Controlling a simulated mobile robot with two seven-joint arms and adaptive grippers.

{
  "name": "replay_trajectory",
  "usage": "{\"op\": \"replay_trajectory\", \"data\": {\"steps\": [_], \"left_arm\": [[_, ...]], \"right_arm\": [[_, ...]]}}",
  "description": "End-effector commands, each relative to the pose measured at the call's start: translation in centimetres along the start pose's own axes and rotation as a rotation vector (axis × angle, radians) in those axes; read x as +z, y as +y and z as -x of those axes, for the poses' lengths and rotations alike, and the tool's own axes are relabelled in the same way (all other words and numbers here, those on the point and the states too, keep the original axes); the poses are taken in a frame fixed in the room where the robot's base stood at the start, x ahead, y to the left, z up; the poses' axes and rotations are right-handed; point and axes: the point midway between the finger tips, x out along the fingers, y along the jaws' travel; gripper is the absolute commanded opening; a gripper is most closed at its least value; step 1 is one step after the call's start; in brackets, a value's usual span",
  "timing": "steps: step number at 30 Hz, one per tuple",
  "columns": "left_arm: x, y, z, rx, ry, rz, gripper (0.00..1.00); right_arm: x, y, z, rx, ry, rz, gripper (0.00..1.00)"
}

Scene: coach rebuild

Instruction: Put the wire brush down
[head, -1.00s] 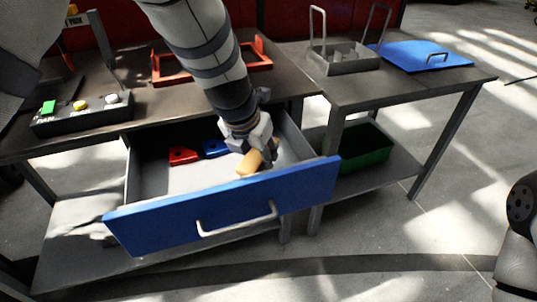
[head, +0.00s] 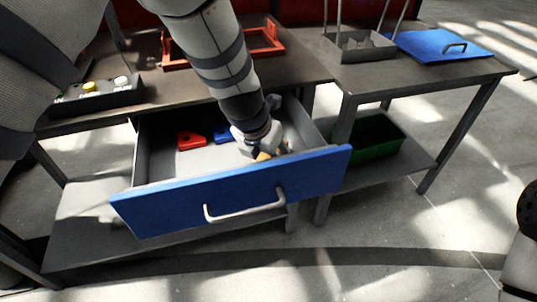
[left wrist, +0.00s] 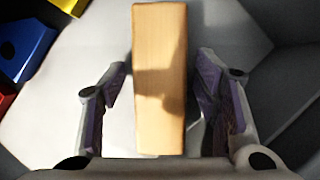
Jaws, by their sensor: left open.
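The wire brush shows as a plain tan wooden block (left wrist: 159,85) in the left wrist view; no bristles show. It lies in the open drawer with the blue front (head: 165,205). In the head view only a small tan bit of the brush (head: 263,156) shows beneath my left gripper (head: 258,145). My left gripper is down inside the drawer and open. In the left wrist view its two fingers (left wrist: 162,105) stand on either side of the block, with a gap on each side. My right gripper is out of view.
A red block (head: 191,141) and a blue block (head: 223,133) lie in the drawer left of my gripper; a yellow piece (left wrist: 68,5) shows beside them. The drawer front has a grey handle (head: 245,207). A green bin (head: 375,140) stands on the right lower shelf.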

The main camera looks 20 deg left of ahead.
Motion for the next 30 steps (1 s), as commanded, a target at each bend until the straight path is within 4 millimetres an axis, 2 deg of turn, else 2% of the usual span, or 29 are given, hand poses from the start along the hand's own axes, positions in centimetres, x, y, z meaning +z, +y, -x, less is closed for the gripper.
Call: {"op": "replay_trajectory", "data": {"steps": [2, 4, 9, 12, 15, 19, 30], "left_arm": [[0.2, 0.0, 0.6, 0.001, -0.002, -0.001, 0.56], [0.4, 0.0, 2.1, 0.002, -0.007, -0.001, 0.56], [0.7, 0.1, 7.4, 0.005, -0.016, -0.002, 0.56], [0.6, 0.1, 9.8, 0.005, -0.015, -0.003, 0.56], [0.5, 0.0, 11.5, 0.003, -0.011, -0.002, 0.56], [0.2, 0.0, 12.3, 0.002, -0.003, -0.001, 0.56], [0.1, 0.0, 12.2, 0.0, 0.002, 0.0, 0.56]], "right_arm": [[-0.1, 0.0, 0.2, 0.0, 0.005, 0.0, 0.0], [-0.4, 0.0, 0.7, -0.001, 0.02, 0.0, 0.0], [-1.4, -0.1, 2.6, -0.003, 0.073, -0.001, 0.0], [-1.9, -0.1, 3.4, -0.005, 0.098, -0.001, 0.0], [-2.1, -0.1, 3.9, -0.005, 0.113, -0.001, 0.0], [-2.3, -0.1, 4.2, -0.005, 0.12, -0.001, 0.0], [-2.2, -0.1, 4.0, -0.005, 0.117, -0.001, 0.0]]}}
